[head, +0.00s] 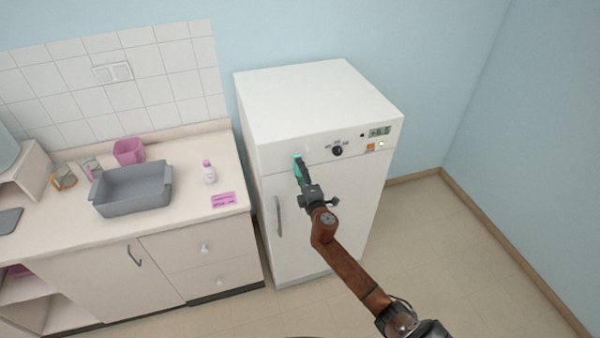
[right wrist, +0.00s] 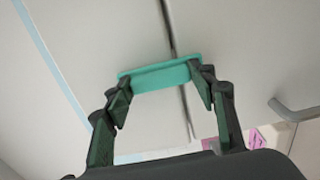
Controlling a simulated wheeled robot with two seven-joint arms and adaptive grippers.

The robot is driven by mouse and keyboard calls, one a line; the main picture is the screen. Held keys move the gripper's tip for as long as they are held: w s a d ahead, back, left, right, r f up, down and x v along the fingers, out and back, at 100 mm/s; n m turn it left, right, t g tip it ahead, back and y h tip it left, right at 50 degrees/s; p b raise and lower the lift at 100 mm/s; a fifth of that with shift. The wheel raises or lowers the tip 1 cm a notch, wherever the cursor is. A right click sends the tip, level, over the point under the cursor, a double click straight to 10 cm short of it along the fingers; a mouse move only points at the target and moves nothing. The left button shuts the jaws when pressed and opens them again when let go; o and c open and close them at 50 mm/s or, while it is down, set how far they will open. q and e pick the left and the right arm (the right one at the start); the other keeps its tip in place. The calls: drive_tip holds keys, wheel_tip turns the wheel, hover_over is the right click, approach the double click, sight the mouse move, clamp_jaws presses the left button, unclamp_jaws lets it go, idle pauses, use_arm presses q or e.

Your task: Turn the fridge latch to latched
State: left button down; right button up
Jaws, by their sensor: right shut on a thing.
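The white fridge (head: 285,112) stands against the wall, its door (head: 335,205) flush with the body as far as I can see. The teal latch (head: 296,160) is at the upper left of its front, at the seam between door and top panel. In the right wrist view the latch (right wrist: 158,77) is a flat bar that appears to cross the dark seam. My right gripper (head: 301,175) is shut on the latch; in the right wrist view its fingers (right wrist: 162,84) are at the bar's two ends. My left gripper is not in view.
The top panel carries a black knob (head: 337,151) and a small display (head: 380,132). A grey door handle (head: 278,216) is below the latch. The floor at right is clear.

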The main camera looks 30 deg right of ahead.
drive_tip(key=shift+f, duration=0.1)
drive_tip(key=o, duration=1.2)
drive_tip(key=shift+c, duration=0.2)
drive_tip(key=shift+s, duration=0.1)
drive_tip(key=v, duration=1.2)
